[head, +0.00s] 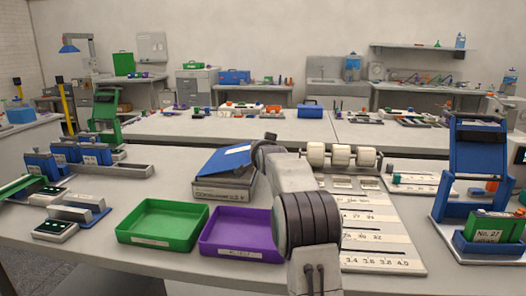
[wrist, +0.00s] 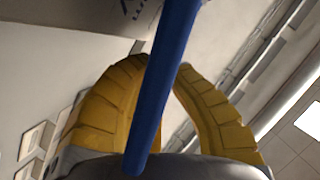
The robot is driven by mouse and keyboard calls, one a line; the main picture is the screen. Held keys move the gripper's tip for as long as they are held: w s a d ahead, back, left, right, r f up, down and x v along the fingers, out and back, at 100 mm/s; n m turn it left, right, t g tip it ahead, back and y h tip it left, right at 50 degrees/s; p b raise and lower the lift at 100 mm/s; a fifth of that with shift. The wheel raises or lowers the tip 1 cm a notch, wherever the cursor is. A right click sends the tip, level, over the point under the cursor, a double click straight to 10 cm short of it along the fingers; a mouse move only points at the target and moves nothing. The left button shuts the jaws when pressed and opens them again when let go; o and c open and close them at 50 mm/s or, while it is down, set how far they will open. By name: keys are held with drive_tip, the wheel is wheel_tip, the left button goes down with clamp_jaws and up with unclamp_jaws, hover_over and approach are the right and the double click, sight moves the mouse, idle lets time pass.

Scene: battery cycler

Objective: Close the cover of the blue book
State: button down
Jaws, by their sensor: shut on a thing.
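The blue book (head: 222,162) is on the bench, behind the trays. Its blue cover is raised and tilted above a pale, lettered lower part (head: 222,190). In the wrist view the cover (wrist: 165,80) shows edge-on as a long blue strip running between my fingers. My gripper (wrist: 160,68) has two yellow ribbed fingers, one on each side of the strip, shut on the cover. In the head view my arm reaches the cover's right edge, and my fingers are hidden there.
A green tray (head: 120,235) and a purple tray (head: 208,240) stand in front of the book. A lettered white board (head: 385,222) with rollers (head: 340,156) lies to the right. Blue devices (head: 95,153) stand at the left, and a blue stand (head: 475,150) at the far right.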

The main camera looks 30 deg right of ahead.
drive_tip(key=shift+a+f, duration=0.1)
drive_tip(key=shift+f, duration=0.1)
drive_tip(key=c, duration=1.4)
unclamp_jaws()
drive_tip(key=shift+w+a, duration=0.1)
drive_tip(key=shift+o, duration=0.3)
drive_tip(key=shift+r, duration=0.1)
drive_tip(key=shift+s+r, duration=0.1)
drive_tip(key=shift+s, duration=0.1)
drive_tip(key=v, duration=1.1)
drive_tip(key=shift+s, duration=0.3)
drive_tip(key=shift+a, duration=0.15)
